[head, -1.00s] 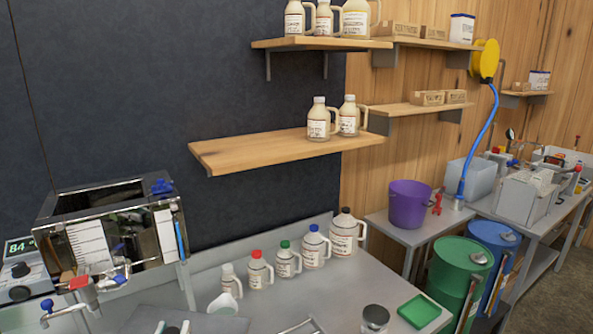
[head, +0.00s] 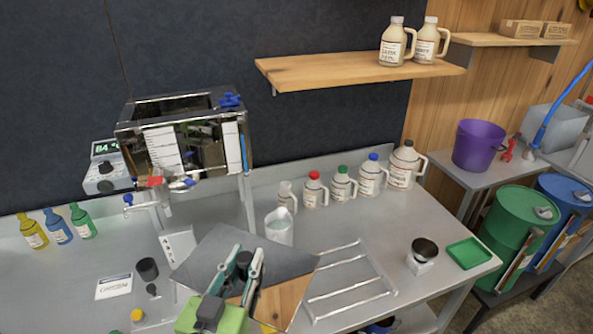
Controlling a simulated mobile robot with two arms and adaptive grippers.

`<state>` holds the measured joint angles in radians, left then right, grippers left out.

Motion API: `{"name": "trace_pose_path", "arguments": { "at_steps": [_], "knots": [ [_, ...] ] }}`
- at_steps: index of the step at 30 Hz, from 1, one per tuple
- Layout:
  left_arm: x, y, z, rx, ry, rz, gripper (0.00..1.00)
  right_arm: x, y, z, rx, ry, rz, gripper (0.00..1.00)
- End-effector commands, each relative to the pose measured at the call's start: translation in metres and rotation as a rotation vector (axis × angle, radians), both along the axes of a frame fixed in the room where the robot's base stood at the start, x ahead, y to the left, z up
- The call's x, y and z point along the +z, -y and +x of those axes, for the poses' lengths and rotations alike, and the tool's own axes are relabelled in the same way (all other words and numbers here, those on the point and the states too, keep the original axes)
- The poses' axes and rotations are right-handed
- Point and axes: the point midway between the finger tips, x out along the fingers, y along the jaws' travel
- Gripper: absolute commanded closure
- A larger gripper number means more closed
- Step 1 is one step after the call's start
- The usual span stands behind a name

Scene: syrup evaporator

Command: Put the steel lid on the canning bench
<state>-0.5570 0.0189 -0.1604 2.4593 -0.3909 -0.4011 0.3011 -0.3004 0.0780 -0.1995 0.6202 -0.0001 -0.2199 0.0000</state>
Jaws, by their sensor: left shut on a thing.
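The steel lid (head: 205,257) is a flat, grey, shiny sheet at the lower middle, with a wood-coloured patch at its right corner that looks like a reflection. My left gripper (head: 244,262) is above the lid, its fingers shut on the lid's dark knob. The lid overlaps the grey canning bench (head: 335,225) in the picture; I cannot tell whether it touches the top. The gripper hides part of the lid. My right gripper is not in view.
A wire rack (head: 345,283) lies right of the lid. A white pitcher (head: 279,229) and several capped jugs (head: 343,186) stand behind. The steel evaporator (head: 185,140) is at back left. A jar (head: 423,254) and green tray (head: 469,253) are at the right end.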

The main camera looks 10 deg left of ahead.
Motion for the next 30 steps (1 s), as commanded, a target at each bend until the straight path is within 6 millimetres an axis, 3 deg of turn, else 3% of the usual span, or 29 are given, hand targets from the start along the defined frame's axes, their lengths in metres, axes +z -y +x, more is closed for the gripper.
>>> {"name": "trace_pose_path", "arguments": {
  "at_steps": [8, 30],
  "knots": [
    [0.003, 0.010, 0.000, -0.066, 0.005, 0.006, 1.00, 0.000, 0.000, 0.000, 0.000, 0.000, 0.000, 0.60],
    [0.012, 0.085, 0.001, -0.560, 0.003, 0.009, 1.00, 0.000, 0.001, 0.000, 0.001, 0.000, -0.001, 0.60]
  ]
}}
